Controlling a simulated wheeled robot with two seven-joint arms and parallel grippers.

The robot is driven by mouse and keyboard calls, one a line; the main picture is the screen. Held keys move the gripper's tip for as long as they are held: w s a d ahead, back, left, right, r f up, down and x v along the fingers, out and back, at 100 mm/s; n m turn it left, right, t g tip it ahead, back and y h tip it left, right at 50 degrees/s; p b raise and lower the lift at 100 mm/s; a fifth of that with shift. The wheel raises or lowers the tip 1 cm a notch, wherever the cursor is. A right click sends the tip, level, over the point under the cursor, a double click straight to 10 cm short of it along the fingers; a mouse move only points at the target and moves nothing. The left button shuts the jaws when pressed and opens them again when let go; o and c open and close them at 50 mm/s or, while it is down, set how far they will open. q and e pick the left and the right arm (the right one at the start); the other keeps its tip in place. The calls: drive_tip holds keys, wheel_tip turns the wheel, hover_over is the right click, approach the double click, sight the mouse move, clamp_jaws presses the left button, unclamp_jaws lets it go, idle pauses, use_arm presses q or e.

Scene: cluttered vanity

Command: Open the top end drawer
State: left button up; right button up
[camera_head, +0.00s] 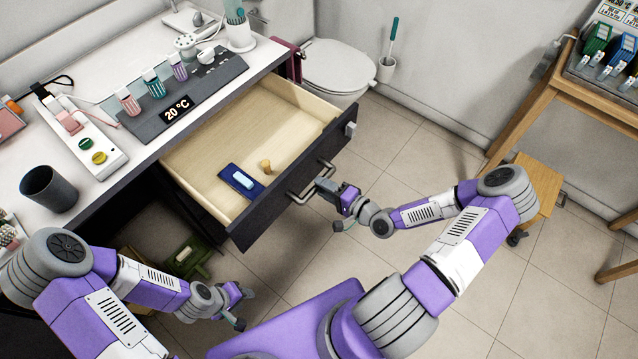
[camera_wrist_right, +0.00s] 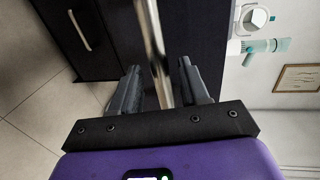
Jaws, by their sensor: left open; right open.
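The top end drawer (camera_head: 283,134) of the vanity stands pulled out, showing its pale wooden inside. Its dark front (camera_head: 290,192) carries a metal bar handle (camera_head: 301,196). A dark blue tray with a light blue bar (camera_head: 243,180) and a small wooden piece (camera_head: 265,166) lie inside. My right gripper (camera_head: 330,203) is open at the handle. In the right wrist view the handle bar (camera_wrist_right: 152,40) runs between its spread fingers (camera_wrist_right: 161,90); contact cannot be told. My left gripper (camera_head: 244,308) is open and empty, low in front of the vanity.
A green object (camera_head: 187,253) is below. A toilet (camera_head: 338,68) stands behind the drawer, a wooden table (camera_head: 560,85) at right. The tiled floor between is mostly clear.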

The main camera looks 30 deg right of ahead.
use_arm(q)
drive_tip(key=shift+r+p, duration=0.5)
drive_tip(key=shift+r, duration=0.15)
use_arm(e)
drive_tip(key=v, duration=0.5)
drive_tip(key=shift+r, duration=0.1)
drive_tip(key=shift+s, duration=0.1)
